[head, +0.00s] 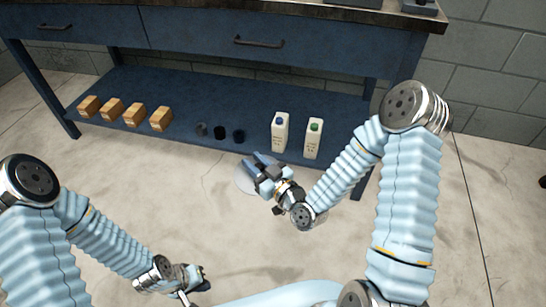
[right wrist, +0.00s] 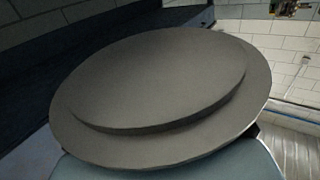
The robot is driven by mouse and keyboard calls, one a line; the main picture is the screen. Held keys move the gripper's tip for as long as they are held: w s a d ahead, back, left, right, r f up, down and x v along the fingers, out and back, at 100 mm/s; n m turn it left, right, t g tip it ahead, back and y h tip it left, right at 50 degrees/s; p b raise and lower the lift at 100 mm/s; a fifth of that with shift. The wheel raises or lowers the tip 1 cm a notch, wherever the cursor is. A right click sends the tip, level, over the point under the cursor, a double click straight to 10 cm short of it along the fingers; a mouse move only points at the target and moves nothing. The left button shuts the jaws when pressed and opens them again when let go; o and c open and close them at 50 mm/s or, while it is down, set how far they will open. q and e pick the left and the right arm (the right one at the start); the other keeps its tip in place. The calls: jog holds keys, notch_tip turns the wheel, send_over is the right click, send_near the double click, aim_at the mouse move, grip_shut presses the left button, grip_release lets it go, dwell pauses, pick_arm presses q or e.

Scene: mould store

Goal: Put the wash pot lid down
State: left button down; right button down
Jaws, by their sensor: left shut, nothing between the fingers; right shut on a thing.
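The wash pot lid is a round grey disc with a raised, stepped middle. It fills most of the right wrist view (right wrist: 160,80). In the head view the lid (head: 244,181) shows as a pale grey disc partly hidden behind my right gripper (head: 260,168). My right gripper is shut on the lid and holds it in front of the bench's lower shelf; its height above the floor is hard to tell. The grip point itself is hidden in the wrist view. My left gripper (head: 202,282) is shut and empty, low at the bottom of the head view.
A blue bench (head: 190,45) with drawers stands against a block wall. Its lower shelf (head: 185,100) bears several wooden blocks (head: 111,109), small dark cups (head: 219,132) and two white bottles (head: 279,132), (head: 313,139). The concrete floor (head: 130,190) in front is clear.

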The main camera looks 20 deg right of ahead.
aim_at(235, 179)
jog(key=a+r+n+g+y, duration=0.1)
jog(key=a, duration=0.1)
jog(key=s+a+n+y, duration=0.1)
jog(key=a+r+n+g+y, duration=0.1)
jog(key=a+y, duration=0.1)
jog(key=shift+s+a+r+g, duration=0.25)
jog(key=shift+a+r+g, duration=0.05)
jog(key=shift+r, duration=0.05)
jog(key=shift+w+a+f+n, duration=0.1)
jog(key=shift+a+n, duration=0.15)
jog(key=shift+n, duration=0.05)
jog(key=w+a+f+n+g+y, duration=0.3)
jog(key=w+f+n+g+y, duration=0.1)
jog(key=f+g, duration=0.1)
notch_tip(235, 179, up, 10)
jog(key=w+a+m+t+h, duration=0.2)
jog(key=m+t+h, duration=0.7)
jog(key=m+h, duration=0.45)
jog(key=s+d+f+n+g+y, duration=0.1)
jog(key=d+f+n+g+y, duration=0.1)
jog(key=f+n+g+y, duration=0.3)
jog(key=s+d+f+n+g+y, duration=0.2)
jog(key=f+n+g+y, duration=0.2)
jog(key=n+g+y, duration=0.7)
jog(key=shift+s+d+f+n+g, duration=0.15)
jog(key=shift+f+n+g, duration=0.2)
jog(key=shift+n, duration=0.8)
